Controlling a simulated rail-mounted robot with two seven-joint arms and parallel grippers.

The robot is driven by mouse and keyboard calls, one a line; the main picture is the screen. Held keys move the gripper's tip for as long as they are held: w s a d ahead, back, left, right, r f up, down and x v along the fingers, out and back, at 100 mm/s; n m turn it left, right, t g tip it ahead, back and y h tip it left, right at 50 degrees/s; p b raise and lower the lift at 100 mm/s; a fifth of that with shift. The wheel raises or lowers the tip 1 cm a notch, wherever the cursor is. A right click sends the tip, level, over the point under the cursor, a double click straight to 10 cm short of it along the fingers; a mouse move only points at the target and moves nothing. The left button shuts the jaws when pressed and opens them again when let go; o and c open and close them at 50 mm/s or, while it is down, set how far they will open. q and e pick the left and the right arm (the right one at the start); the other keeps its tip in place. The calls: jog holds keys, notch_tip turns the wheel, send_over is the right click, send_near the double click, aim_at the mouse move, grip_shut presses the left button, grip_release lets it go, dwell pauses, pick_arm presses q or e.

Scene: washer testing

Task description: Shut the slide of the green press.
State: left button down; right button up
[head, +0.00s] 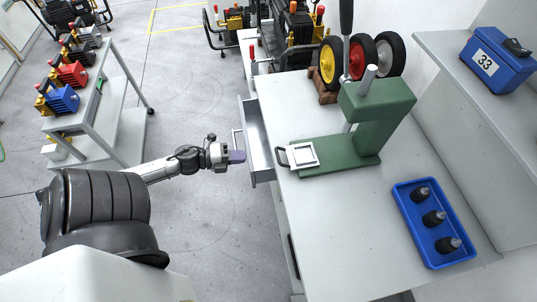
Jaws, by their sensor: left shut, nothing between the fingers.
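The green press (376,105) stands on the white workbench, with its column at the right and its green base reaching left. The handle points left, near the bench's left edge. My left gripper (240,156) is shut and empty, to the left of the slide and beside the front of an open drawer (258,142). Whether it touches the drawer front is unclear. My right gripper is not in view.
The open drawer juts out left of the workbench (335,220). A blue tray (404,212) with several dark parts lies at the bench's right. Coloured wheels (361,55) stand behind the press. A grey cart (110,95) stands at the left.

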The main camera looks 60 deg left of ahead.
pick_arm(q)
jog(key=x, duration=1)
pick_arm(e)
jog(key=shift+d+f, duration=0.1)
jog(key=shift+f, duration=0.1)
